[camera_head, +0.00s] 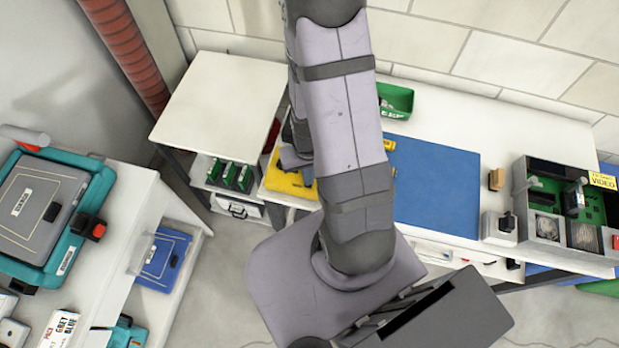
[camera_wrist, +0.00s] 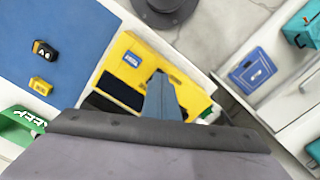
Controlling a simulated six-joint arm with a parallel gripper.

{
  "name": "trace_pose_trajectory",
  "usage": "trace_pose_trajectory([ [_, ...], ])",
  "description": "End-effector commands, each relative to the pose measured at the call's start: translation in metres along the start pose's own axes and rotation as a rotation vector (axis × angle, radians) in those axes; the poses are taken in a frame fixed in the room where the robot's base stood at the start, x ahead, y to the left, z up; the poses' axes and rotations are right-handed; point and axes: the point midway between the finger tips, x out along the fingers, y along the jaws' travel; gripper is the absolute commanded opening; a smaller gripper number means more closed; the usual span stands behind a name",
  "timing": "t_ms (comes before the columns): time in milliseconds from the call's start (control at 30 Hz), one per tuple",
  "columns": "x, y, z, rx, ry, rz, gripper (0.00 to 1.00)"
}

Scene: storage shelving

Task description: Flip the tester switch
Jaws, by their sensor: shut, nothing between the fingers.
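A yellow device (camera_wrist: 132,48) with a blue label and black panels lies on the bench in the wrist view. Part of it (camera_head: 284,184) shows left of my arm in the head view. I cannot tell for certain whether it is the tester, and I cannot make out its switch. My gripper (camera_wrist: 160,78) is shut and empty, with its fingers in front of the device's right part in the wrist view. I cannot tell whether they touch it. My arm hides much of the device in the head view.
A blue mat (camera_head: 436,186) covers the bench right of my arm. A grey box with green boards (camera_head: 548,230) and a small white box with a black top part (camera_head: 498,230) stand further right. A green bin (camera_head: 396,101) stands behind the mat.

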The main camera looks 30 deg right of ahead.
Motion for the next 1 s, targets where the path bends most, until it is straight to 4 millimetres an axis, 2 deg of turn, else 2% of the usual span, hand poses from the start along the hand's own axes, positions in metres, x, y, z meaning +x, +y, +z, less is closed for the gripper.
trace_pose_trajectory([
  [1000,0.0064,0.0000,0.0000,0.000,0.000,0.000,0.00],
])
